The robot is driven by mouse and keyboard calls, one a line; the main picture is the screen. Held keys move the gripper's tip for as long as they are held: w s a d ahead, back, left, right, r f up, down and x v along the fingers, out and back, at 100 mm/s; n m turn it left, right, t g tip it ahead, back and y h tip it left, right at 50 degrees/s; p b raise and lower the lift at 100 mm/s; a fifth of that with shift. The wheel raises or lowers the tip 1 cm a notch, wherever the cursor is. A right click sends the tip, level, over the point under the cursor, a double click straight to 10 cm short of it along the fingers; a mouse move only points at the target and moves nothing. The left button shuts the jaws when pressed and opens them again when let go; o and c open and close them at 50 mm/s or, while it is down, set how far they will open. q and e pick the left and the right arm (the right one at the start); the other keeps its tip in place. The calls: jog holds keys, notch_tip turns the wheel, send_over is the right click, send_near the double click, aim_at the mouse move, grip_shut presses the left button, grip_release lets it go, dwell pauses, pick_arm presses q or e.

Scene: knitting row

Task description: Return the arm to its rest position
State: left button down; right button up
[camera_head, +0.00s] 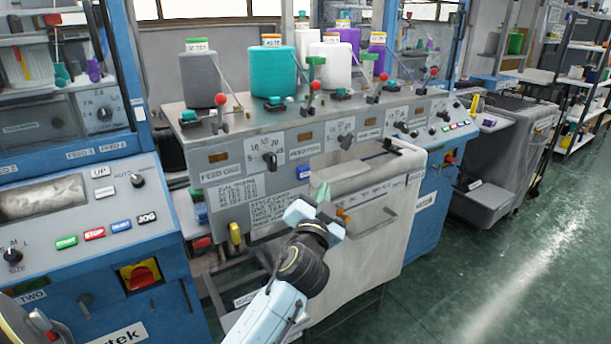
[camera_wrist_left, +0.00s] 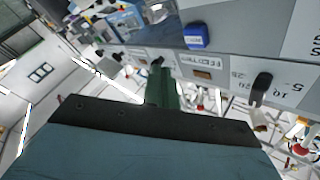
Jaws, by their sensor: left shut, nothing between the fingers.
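My left arm (camera_head: 272,312) reaches up from the bottom middle of the head view. Its left gripper (camera_head: 322,193) has green fingers that are shut and empty. The gripper appears in front of the middle machine's grey front panel (camera_head: 222,190), below the blue button (camera_head: 303,172); I cannot tell how far it is from the panel. In the left wrist view the shut green fingers (camera_wrist_left: 162,88) point towards the panel, with the blue button (camera_wrist_left: 196,36) and a black knob (camera_wrist_left: 262,84) beyond. My right gripper is not in view.
Yarn cones, one of them teal (camera_head: 272,72), stand on the machine's top shelf. Red-tipped levers (camera_head: 315,86) stick up along its edge. A blue control cabinet (camera_head: 105,215) stands at left, and a dark grey bin (camera_head: 505,150) at right. The green floor (camera_head: 480,270) is clear at lower right.

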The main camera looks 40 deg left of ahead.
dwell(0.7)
pick_arm(q)
notch_tip(320, 180, down, 20)
jog(key=d+m+g+h, duration=0.2)
jog(key=g+h, duration=0.2)
jog(key=s+d+f+g+h, duration=0.1)
jog(key=s+f+g, duration=0.1)
jog(key=s+f, duration=0.35)
jog(key=s+d+f+g, duration=0.1)
jog(key=s+f, duration=0.1)
jog(key=f, duration=0.7)
jog(key=s+d+f+g+h, duration=0.15)
jog(key=s+f, duration=0.25)
jog(key=f, duration=0.4)
jog(key=s+f+g, duration=0.4)
jog(key=s+f, duration=0.8)
jog(key=s, duration=0.3)
jog(key=s+f+n+g, duration=0.1)
jog(key=s+f, duration=0.3)
jog(key=s, duration=0.8)
jog(key=s+a+f+n+g, duration=0.1)
jog(key=s+f+g, duration=0.2)
jog(key=s, duration=0.9)
jog(key=shift+f+g, duration=0.35)
jog(key=shift+f, duration=0.2)
jog(key=shift+a+h, duration=0.1)
jog(key=shift+h, duration=0.15)
